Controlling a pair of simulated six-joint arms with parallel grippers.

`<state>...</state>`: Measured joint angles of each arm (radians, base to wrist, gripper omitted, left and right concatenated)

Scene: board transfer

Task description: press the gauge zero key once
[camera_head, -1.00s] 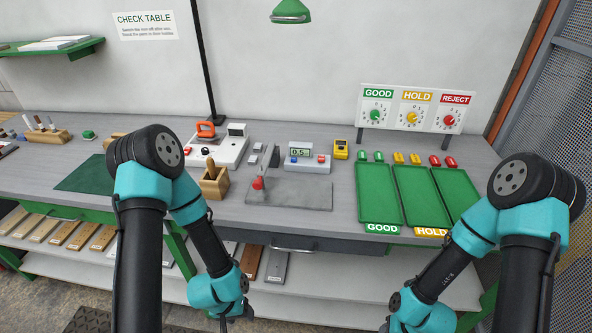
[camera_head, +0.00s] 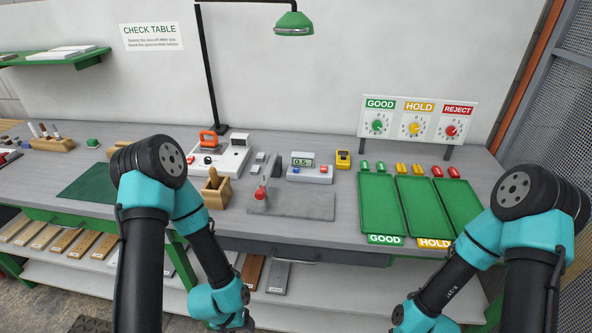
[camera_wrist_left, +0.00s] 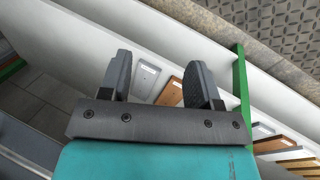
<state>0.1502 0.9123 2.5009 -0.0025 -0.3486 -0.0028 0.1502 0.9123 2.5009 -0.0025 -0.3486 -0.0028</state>
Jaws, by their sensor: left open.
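The gauge (camera_head: 310,177) is a small pale box on the grey bench, in the middle of the head view. Its display (camera_head: 302,162) seems to read 0.5. It has a red key (camera_head: 296,169) and a blue key (camera_head: 324,168) on its front; their labels are too small to read. My left gripper (camera_head: 240,326) hangs low in front of the bench, well short of the gauge. In the left wrist view its two dark fingers (camera_wrist_left: 157,75) are apart with nothing between them. My right gripper is below the head view's bottom edge.
A grey plate with a red-knobbed lever (camera_head: 300,203) lies in front of the gauge. A yellow device (camera_head: 343,159) stands to its right, a white station with an orange handle (camera_head: 236,158) to its left. Green trays (camera_head: 380,204) lie further right. A wooden holder (camera_head: 216,192) is nearer.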

